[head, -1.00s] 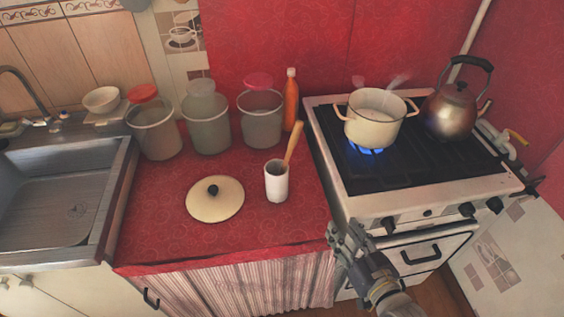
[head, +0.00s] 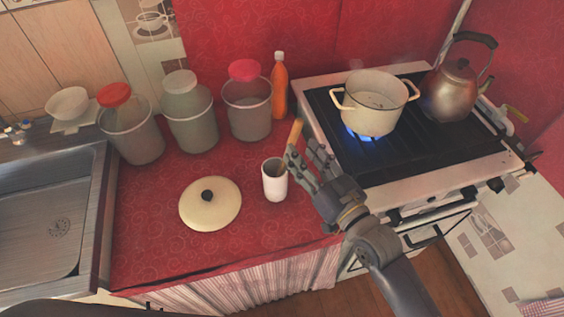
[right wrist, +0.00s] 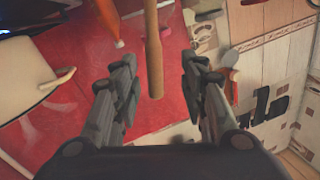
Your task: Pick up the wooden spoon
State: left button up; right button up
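The wooden spoon (head: 296,131) stands in a white cylindrical cup (head: 274,181) on the red counter, its handle up and leaning right. Part of the handle is hidden behind my right gripper (head: 302,152). That gripper is open, with its fingers beside the handle just above and right of the cup. In the right wrist view the spoon handle (right wrist: 154,45) shows between the two spread fingers (right wrist: 158,68), with a gap on each side. My left gripper is not in view.
A cream pot (head: 374,108) sits over a lit blue flame on the stove, beside a kettle (head: 455,90). An orange bottle (head: 280,92) stands behind the cup. A lid (head: 210,215) lies to its left.

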aim_at(295, 142)
jog(key=shift+w+a, duration=0.25)
jog(key=shift+w, duration=0.05)
jog(key=shift+w+a+f, duration=0.1)
jog(key=shift+w+a, duration=0.05)
jog(key=shift+w, duration=0.1)
jog(key=x, duration=0.2)
jog(key=p+x, duration=0.1)
jog(key=x, duration=0.1)
jog(key=shift+w+d+f, duration=0.15)
jog(key=shift+w+d, duration=0.05)
jog(key=shift+d, duration=0.1)
jog(key=shift+w+a+f, duration=0.15)
jog(key=shift+w+a, duration=0.15)
jog(key=shift+w, duration=0.1)
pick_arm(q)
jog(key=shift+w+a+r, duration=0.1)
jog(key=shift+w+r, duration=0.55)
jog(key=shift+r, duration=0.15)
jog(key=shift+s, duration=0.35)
pick_arm(e)
grip_shut()
